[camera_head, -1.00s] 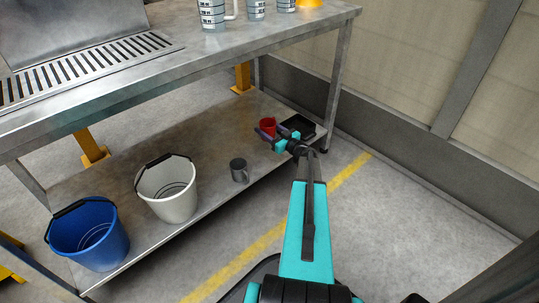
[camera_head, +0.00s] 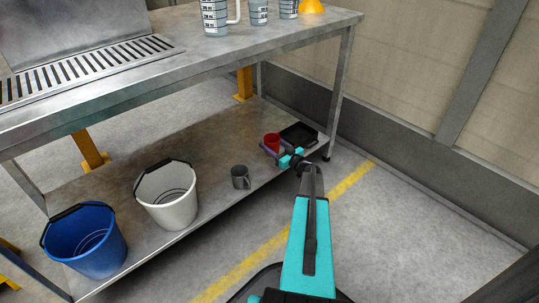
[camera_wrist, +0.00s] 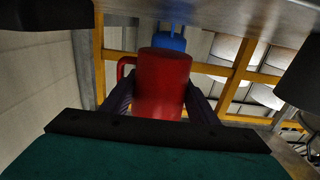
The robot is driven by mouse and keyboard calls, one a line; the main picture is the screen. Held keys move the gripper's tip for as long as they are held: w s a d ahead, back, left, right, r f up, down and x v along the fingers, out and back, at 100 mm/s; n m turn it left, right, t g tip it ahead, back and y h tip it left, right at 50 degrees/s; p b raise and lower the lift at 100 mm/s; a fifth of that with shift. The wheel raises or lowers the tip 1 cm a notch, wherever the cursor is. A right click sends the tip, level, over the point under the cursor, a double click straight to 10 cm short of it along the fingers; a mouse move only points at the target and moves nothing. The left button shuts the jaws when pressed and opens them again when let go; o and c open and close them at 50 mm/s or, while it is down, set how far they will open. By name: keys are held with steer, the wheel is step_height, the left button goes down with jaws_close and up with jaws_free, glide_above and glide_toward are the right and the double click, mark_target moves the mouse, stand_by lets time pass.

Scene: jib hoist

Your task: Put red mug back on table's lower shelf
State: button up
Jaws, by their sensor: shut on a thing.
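The red mug (camera_head: 271,141) is over the right part of the table's lower shelf (camera_head: 215,145), between the grey mug and the black tray. My gripper (camera_head: 276,149) is shut on the red mug from the front right. In the wrist view the red mug (camera_wrist: 163,85) stands between my two dark fingers, with its handle on the left. I cannot tell whether its base touches the shelf.
A grey mug (camera_head: 240,177), a white bucket (camera_head: 168,196) and a blue bucket (camera_head: 88,242) stand to the left on the shelf. A black tray (camera_head: 299,134) is just right of the red mug. The tabletop (camera_head: 180,60) overhangs the shelf.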

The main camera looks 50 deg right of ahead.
steer(key=shift+f+b, duration=1.35)
steer(key=shift+f, duration=1.15)
steer(key=shift+f, duration=0.1)
steer(key=o, duration=1.3)
steer(key=shift+s+r, duration=0.15)
steer(key=shift+r, duration=0.05)
steer(key=shift+s+a+f+p, duration=0.15)
steer(key=shift+s+p, duration=1)
steer(key=shift+s, duration=1.8)
steer(key=shift+s+a+r+p, duration=0.2)
steer(key=shift+s+p, duration=0.95)
steer(key=shift+s, duration=1.75)
